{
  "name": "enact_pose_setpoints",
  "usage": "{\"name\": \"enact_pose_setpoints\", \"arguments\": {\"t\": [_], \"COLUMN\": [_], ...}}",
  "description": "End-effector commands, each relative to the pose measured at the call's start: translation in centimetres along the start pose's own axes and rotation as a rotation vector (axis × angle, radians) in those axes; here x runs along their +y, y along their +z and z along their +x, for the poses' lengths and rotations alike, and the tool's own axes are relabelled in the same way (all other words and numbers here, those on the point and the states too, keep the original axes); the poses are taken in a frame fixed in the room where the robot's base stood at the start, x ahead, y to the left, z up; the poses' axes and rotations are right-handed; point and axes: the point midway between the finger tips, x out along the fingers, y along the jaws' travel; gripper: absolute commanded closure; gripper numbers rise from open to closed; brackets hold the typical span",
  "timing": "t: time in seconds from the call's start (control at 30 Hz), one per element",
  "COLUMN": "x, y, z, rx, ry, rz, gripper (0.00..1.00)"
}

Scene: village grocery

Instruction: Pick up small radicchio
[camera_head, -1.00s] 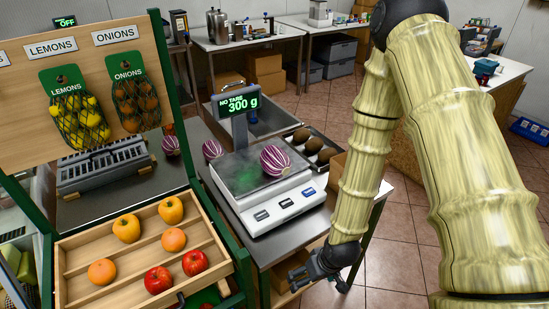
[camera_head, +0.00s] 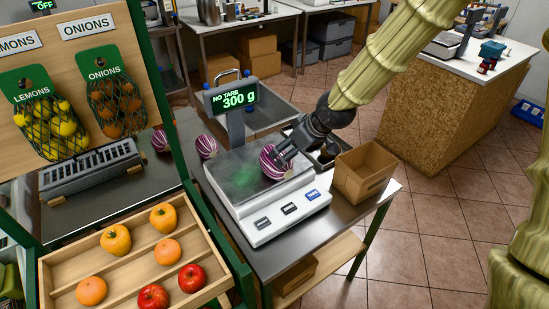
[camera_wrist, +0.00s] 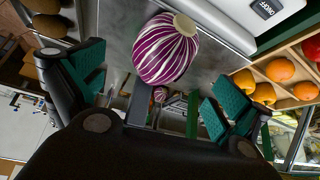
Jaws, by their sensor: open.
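A purple-and-white striped radicchio (camera_head: 269,166) sits on the plate of the scale (camera_head: 245,187), which reads 300 g. A large radicchio (camera_wrist: 165,48) shows in the wrist view, just above the space between my fingers. My gripper (camera_head: 279,158) is at the right side of the radicchio on the scale, its fingers partly covering it. The fingers are spread in the wrist view (camera_wrist: 153,80), with nothing gripped. Contact is unclear. Two more radicchios stand behind the scale, one near its display (camera_head: 206,147) and one further left (camera_head: 160,141).
A cardboard box (camera_head: 364,174) stands right of the scale on the metal table. Dark round items lie behind my gripper, partly hidden. A wooden fruit crate (camera_head: 128,262) with oranges, red apples and yellow fruit is at the front left. A green shelf post rises beside the scale.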

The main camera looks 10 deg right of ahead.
Motion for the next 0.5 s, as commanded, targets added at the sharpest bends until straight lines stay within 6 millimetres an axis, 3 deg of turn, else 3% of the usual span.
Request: {"name": "enact_pose_setpoints", "arguments": {"t": [0.5], "x": [0.2], "y": [0.3], "z": [4.7], "rx": [-0.002], "ry": [0.003], "rz": [0.005], "gripper": [0.00]}}
